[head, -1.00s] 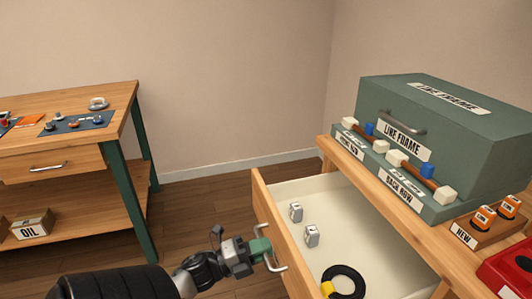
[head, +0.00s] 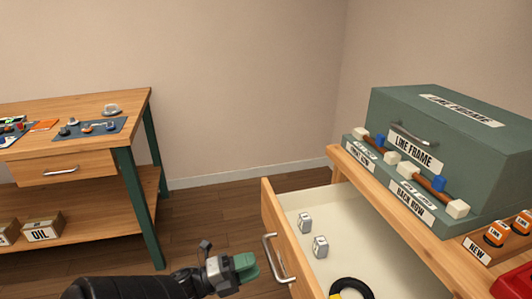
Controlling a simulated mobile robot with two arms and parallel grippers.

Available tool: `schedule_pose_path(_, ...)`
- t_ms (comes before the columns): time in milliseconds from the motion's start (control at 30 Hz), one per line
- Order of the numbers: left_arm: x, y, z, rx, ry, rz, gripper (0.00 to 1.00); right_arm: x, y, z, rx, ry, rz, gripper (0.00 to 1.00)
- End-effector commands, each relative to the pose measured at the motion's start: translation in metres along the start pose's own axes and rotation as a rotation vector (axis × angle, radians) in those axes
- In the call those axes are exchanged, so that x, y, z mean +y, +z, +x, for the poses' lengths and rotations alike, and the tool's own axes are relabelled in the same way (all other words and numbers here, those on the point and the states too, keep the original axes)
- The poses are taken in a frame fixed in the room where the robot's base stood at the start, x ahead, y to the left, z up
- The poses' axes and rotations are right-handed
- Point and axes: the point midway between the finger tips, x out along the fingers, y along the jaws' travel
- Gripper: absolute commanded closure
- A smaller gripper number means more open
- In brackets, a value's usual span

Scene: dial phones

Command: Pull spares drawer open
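The spares drawer (head: 275,222) is pulled out from the wooden bench at the right, and its white inside shows. Two small pale grey blocks (head: 320,246) and a black ring with a yellow part (head: 350,287) lie in it. Its metal handle (head: 272,258) is on the drawer's front face. My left gripper (head: 252,267) has green fingertips and sits just left of the handle, apart from it. The fingertips overlap in this view, so I cannot tell how far apart they are. My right gripper is not in view.
A green box labelled LINE FRAME (head: 450,140) stands on the right bench, with orange items (head: 497,233) beside it. A second workbench (head: 120,110) with a closed drawer and an OIL box (head: 43,228) stands at the left. Bare floor (head: 205,215) lies between.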

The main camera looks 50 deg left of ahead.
Motion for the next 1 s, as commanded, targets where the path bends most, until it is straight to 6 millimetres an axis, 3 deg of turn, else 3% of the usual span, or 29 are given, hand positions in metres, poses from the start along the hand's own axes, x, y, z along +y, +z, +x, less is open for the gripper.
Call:
schedule_pose_path(133, 0.000, 0.000, -0.029, -0.002, 0.002, -0.001, 0.61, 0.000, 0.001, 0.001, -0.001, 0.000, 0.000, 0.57)
schedule_pose_path(333, 0.001, 0.000, -0.049, 0.000, 0.001, -0.001, 0.61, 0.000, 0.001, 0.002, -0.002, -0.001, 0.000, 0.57)
schedule_pose_path(1000, 0.000, 0.000, -0.051, -0.001, 0.000, -0.001, 0.61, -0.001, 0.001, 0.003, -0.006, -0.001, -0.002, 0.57)
